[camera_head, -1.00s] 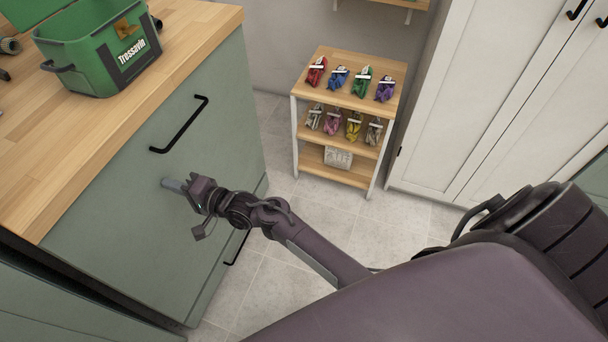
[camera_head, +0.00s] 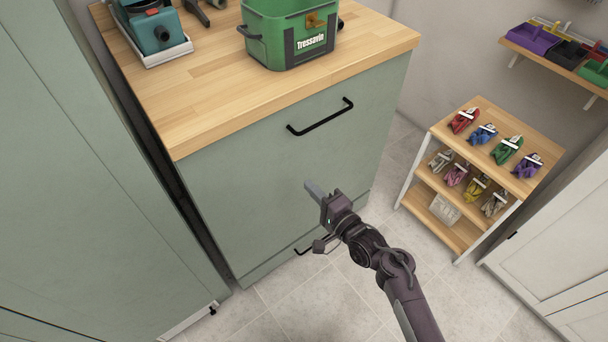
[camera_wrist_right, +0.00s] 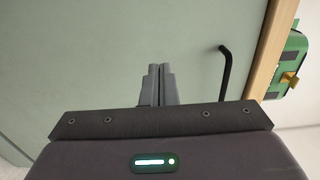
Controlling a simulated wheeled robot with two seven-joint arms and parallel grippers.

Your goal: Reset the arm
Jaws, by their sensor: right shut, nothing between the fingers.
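My right gripper (camera_head: 313,190) is in front of the green cabinet's drawer front (camera_head: 260,165), below the upper black handle (camera_head: 320,117). Its fingers are shut with nothing between them. In the right wrist view the two fingertips (camera_wrist_right: 160,70) lie side by side, pointing toward the green cabinet front, with a black handle (camera_wrist_right: 225,65) to their right. My right arm (camera_head: 385,262) reaches in from the lower right of the head view. My left gripper is in neither view.
A green container (camera_head: 290,40) and a teal device (camera_head: 155,30) stand on the wooden counter (camera_head: 210,95). A small wooden shelf (camera_head: 520,145) with colored bundles stands at right. A tall green cabinet (camera_head: 80,170) is at left. Tiled floor (camera_head: 320,305) shows below.

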